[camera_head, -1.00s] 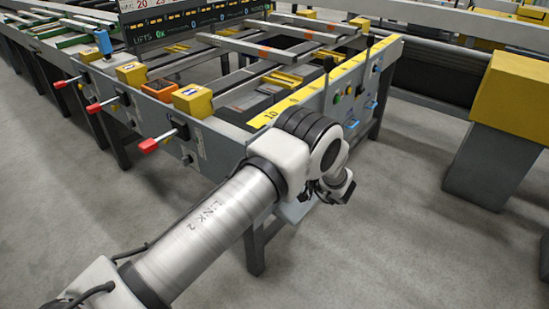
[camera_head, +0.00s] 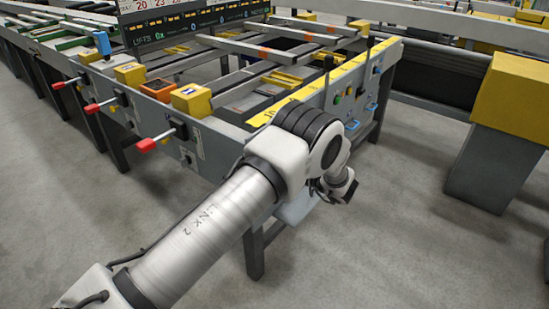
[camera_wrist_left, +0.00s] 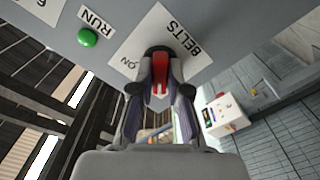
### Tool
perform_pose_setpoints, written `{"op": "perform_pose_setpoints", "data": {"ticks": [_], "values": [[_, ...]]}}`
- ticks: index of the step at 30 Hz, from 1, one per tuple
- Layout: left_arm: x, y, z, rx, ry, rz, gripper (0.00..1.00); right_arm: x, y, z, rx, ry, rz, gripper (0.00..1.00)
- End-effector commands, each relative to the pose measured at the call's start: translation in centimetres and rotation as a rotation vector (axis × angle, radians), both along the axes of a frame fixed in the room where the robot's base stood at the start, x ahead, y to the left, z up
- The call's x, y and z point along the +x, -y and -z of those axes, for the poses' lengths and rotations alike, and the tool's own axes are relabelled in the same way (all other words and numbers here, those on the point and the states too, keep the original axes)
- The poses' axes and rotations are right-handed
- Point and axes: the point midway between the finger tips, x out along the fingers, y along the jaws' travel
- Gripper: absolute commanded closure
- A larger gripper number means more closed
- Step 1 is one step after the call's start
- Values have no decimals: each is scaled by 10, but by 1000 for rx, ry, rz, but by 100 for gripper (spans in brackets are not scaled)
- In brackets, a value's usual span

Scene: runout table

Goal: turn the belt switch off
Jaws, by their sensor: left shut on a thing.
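The belt switch (camera_wrist_left: 160,84) shows in the left wrist view as a red handle on a grey panel. A white label reading BELTS (camera_wrist_left: 190,36), upside down in this view, surrounds it, with ON marked at the left of the handle. My left gripper (camera_wrist_left: 160,88) is shut on the red handle, its fingers on either side. In the head view my left gripper (camera_head: 338,188) is at the front panel of the runout table, and my own arm hides the switch. The handle's exact angle is hard to tell. My right gripper is in neither view.
A green RUN button (camera_wrist_left: 88,38) sits beside the label. Red-tipped levers (camera_head: 148,144) stick out along the table's left side. Blue handles (camera_head: 372,107) and buttons are farther along the front panel. A yellow-topped post (camera_head: 510,95) stands right. The floor between is clear.

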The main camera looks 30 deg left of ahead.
Motion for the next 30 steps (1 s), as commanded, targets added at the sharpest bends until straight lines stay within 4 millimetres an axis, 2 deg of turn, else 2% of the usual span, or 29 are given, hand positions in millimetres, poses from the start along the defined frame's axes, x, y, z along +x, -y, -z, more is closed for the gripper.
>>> {"op": "perform_pose_setpoints", "data": {"ticks": [7, 20, 21, 23, 30], "values": [[0, 0, 1, -7, 68, 0, 100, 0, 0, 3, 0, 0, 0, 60], [0, 0, 0, -8, 81, 0, 100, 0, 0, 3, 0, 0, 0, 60], [0, 0, 0, -8, 81, 0, 81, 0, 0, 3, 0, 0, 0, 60], [0, 0, 0, -8, 81, 0, 60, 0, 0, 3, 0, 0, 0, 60], [0, 0, 0, -8, 80, 0, 59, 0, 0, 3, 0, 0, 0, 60]]}}
